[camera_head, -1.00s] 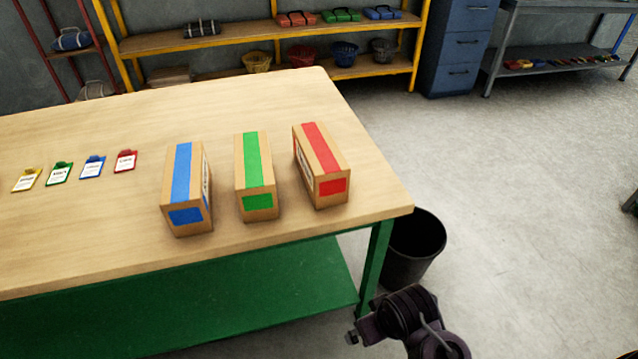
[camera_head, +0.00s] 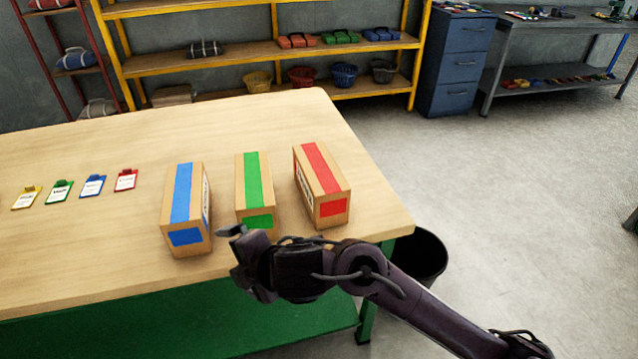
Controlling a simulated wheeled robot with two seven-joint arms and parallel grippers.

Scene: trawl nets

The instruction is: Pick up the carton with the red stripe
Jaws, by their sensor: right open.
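The carton with the red stripe (camera_head: 321,183) stands on the wooden table (camera_head: 110,260) near its right edge, the rightmost of three cartons. It is brown, with a red stripe along its top and a red patch on its near end. My right gripper (camera_head: 236,250) is open and empty. It is over the table's front edge, to the left of and nearer than the red-striped carton, in front of the green-striped carton. My right arm reaches in from the lower right and passes in front of the red-striped carton. My left gripper is out of view.
A green-striped carton (camera_head: 254,185) stands just left of the red one, and a blue-striped carton (camera_head: 184,205) farther left. Several small clipboards lie on the table's left, one of them red (camera_head: 126,180). A black bin (camera_head: 425,258) stands on the floor beside the table's right end.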

